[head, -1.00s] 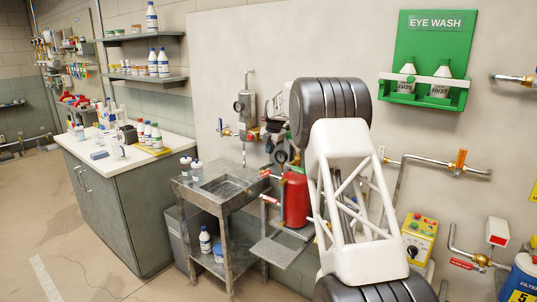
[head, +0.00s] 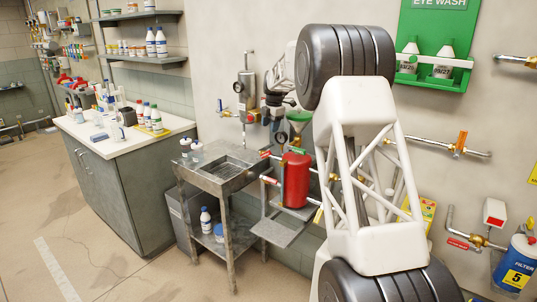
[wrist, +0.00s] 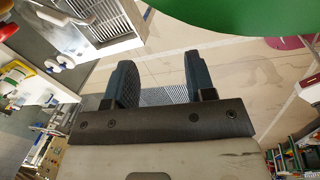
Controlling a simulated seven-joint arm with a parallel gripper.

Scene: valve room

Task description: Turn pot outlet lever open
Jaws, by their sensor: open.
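The red pot (head: 296,182) stands on a small grey shelf at the wall, right of the sink stand. Small red-handled levers (head: 269,181) sit on pipes at its left; I cannot tell which is the outlet lever. A green funnel (head: 299,116) shows above the pot. My gripper (head: 277,110) is small and dark in the head view, above and slightly left of the pot, apart from it. In the wrist view my gripper (wrist: 158,72) is open, with nothing between its two fingers. A large green surface (wrist: 245,15) fills the upper right there.
The metal sink stand (head: 228,172) with bottles is left of the pot. A counter (head: 150,135) stands farther left. Wall pipes with an orange-handled valve (head: 461,142) and a blue filter canister (head: 518,265) are at the right. Floor at the left is clear.

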